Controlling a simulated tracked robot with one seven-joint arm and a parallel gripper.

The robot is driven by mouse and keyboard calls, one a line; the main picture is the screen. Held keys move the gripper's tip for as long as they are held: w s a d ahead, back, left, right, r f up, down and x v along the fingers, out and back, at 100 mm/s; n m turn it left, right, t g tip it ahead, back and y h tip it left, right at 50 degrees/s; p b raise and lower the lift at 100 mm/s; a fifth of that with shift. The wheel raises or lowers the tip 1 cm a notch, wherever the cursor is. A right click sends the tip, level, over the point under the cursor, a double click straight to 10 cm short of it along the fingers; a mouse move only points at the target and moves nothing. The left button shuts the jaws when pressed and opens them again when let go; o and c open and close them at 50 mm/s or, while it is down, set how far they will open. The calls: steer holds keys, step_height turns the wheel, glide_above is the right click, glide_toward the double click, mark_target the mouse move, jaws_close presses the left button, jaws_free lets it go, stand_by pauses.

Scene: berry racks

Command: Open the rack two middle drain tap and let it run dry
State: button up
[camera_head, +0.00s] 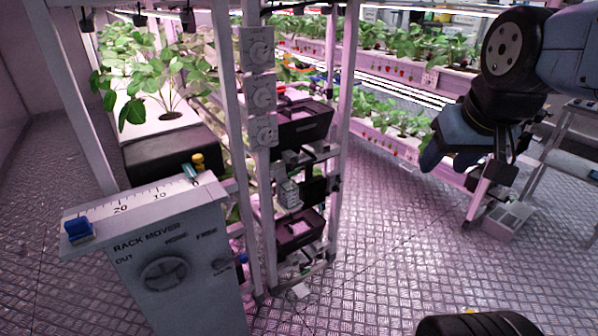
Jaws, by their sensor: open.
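My gripper (447,158) appears at the upper right, at the end of my blue and black arm. Its blue fingers point down and to the left, apart and empty, in the air right of the near rack. The near rack's upright (232,110) stands left of centre. Black trays (303,124) are stacked beside it, with a lower black tray (299,229) below and small fittings between them. I cannot tell which fitting is the middle drain tap, or whether any tap is open. No running water shows.
A grey rack mover panel (165,235) with a knob and scale stands front left. Planted rows (400,65) run behind. A pale box (509,220) sits on the floor at right.

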mark_target(296, 173)
steer(key=shift+o, duration=0.7)
steer(key=shift+w, duration=0.4)
steer(key=o, duration=0.5)
steer(key=w+f, duration=0.1)
steer(key=w, duration=0.4)
steer(key=w+f+n+t, duration=0.1)
steer(key=w, duration=0.4)
steer(key=w+f+n+t, duration=0.1)
steer(key=w+f, duration=0.1)
steer(key=w, duration=0.3)
steer(key=shift+a+f+h, duration=0.1)
steer(key=shift+a+h, duration=0.2)
steer(key=shift+a, duration=0.05)
steer(key=shift+c, duration=0.2)
steer(key=w+a+f+n+t+y, duration=0.1)
steer(key=w+a+f+n, duration=0.1)
steer(key=w+f, duration=0.3)
steer(key=w+a+f+n+t+y, duration=0.1)
steer(key=w+a+f+t, duration=0.15)
steer(key=w, duration=0.55)
steer(key=w+a+f+n+t+y, duration=0.15)
steer(key=a+f+y, duration=0.35)
steer(key=f, duration=0.6)
steer(key=w+a+f+t+y, duration=0.2)
steer(key=a+f+y, duration=0.3)
steer(key=f, duration=0.5)
steer(key=shift+h, duration=0.7)
steer(key=x, duration=1.4)
steer(key=shift+w+a, duration=0.1)
steer(key=shift+a, duration=0.4)
